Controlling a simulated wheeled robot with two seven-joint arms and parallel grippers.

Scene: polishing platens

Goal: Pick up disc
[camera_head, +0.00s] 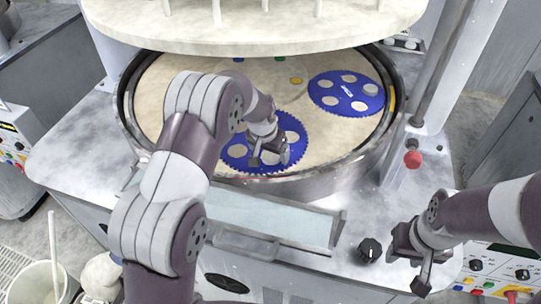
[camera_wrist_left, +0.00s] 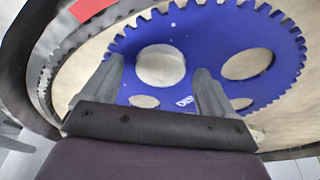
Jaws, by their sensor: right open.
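A pale round disc (camera_wrist_left: 160,66) lies in a hole of the near blue toothed carrier (camera_wrist_left: 205,30). My left gripper (camera_wrist_left: 158,68) is open, with its fingers on either side of the disc in the left wrist view; contact with it cannot be told. In the head view this gripper (camera_head: 268,158) is over the near carrier (camera_head: 236,160), partly hiding it. The carrier's other visible holes look sand-coloured in the wrist view. A far blue carrier (camera_head: 348,92) holds several pale round shapes. My right gripper (camera_head: 408,268) is open and empty at the front right.
Both carriers lie on the beige platen (camera_head: 150,100) inside a raised metal ring wall (camera_head: 345,172). A thick upper plate (camera_head: 250,38) hangs over the back. A light blue tray (camera_head: 275,222) is in front. A black knob (camera_head: 370,250) and red knob (camera_head: 413,159) stand at the right.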

